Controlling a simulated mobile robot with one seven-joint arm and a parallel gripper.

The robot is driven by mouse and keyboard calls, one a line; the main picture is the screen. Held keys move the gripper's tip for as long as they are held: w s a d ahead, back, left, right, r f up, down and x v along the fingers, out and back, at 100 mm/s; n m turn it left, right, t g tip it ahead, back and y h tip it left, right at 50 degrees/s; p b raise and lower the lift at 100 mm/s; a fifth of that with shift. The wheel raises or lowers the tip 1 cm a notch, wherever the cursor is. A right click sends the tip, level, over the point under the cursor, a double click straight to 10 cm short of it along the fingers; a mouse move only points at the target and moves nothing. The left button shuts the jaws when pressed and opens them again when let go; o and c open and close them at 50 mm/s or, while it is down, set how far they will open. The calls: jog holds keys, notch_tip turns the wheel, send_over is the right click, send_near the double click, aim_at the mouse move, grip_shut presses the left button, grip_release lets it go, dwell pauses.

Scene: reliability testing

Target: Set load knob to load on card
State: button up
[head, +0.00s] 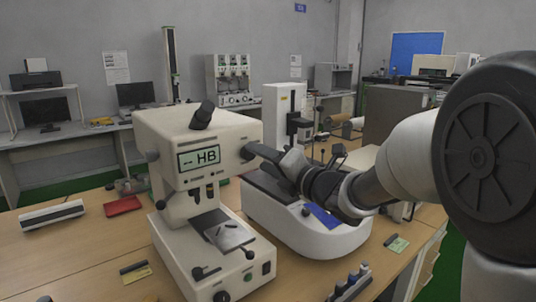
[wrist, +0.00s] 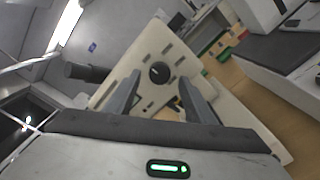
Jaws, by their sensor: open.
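A cream hardness tester (head: 180,130) stands on the bench, and its screen reads "-- HB". A round black load knob (head: 248,152) is on its right side. In the wrist view the knob (wrist: 159,72) faces me with a light pointer mark, on a panel with several dark slots. My gripper (head: 264,153) is at that side of the tester. In the wrist view its open fingers (wrist: 159,82) stand on either side of the knob, apart from it. A yellow card (head: 137,273) lies on the bench at front left; its writing is too small to read.
A white rounded machine (head: 310,232) stands right of the tester, under my arm. A red folder (head: 122,206) and a long grey-white device (head: 52,215) lie to the left. Bare bench shows at front left.

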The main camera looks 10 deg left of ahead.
aim_at(248, 152)
jog(key=shift+x, duration=2)
jog(key=c, duration=1.1)
jog(key=shift+o, duration=0.2)
